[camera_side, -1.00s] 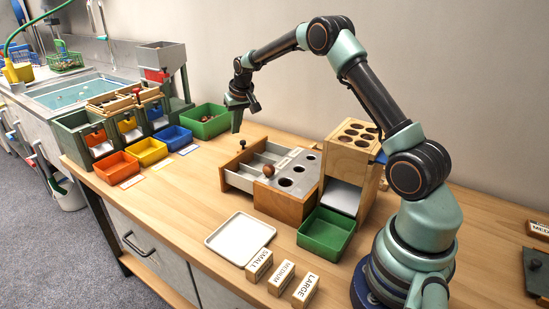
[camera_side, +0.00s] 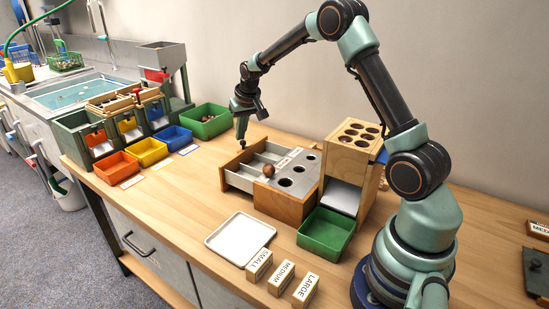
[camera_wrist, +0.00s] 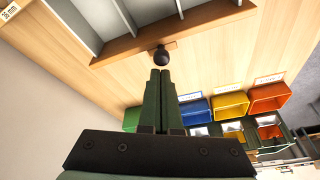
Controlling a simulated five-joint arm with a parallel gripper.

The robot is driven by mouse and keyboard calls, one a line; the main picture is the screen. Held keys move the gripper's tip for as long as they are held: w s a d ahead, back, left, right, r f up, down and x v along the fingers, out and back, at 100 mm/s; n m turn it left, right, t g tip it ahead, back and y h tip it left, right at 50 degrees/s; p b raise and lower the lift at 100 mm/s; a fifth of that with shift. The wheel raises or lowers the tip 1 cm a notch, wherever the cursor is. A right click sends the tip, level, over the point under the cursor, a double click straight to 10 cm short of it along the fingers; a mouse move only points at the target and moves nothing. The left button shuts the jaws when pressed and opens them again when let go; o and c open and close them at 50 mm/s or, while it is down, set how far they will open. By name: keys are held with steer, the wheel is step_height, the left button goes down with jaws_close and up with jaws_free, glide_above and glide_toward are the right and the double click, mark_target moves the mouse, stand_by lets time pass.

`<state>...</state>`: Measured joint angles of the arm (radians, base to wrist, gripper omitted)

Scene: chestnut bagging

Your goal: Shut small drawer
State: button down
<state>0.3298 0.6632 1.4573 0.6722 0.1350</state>
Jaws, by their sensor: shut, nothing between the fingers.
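The small drawer (camera_side: 240,180) is pulled out from the left of the wooden box with round holes (camera_side: 285,200). It has light dividers, a wooden front and a dark knob. In the wrist view the drawer front (camera_wrist: 115,49) crosses the top, with the knob (camera_wrist: 162,55) on its outer side. My gripper (camera_side: 242,138) is shut and empty, pointing down at the knob. In the wrist view my fingertips (camera_wrist: 160,74) are right by the knob; I cannot tell whether they touch it. A brown chestnut (camera_side: 268,170) shows by the drawer's edge at the box.
A wooden rack (camera_side: 352,150) with holes and a green tray (camera_side: 326,233) stand right of the box. A white tray (camera_side: 240,238) and label blocks (camera_side: 281,279) lie in front. Orange, yellow and blue bins (camera_side: 147,152) stand at left, with clear table between.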

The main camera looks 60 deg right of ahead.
steer(key=s, duration=1.2)
steer(key=shift+w, duration=0.15)
step_height(320, 180, up, 10)
steer(key=s+a+r+n+t, duration=0.1)
steer(key=s+a+n, duration=0.1)
steer(key=s+a, duration=0.4)
steer(key=s+a+r+n+y, duration=0.1)
steer(key=s+a+r+n, duration=0.1)
steer(key=s+a, duration=0.5)
steer(key=a+n, duration=0.1)
steer(key=a, duration=0.4)
steer(key=shift+r+t, duration=0.25)
steer(key=shift+t, duration=0.15)
steer(key=shift+a, duration=0.1)
stand_by(0.6)
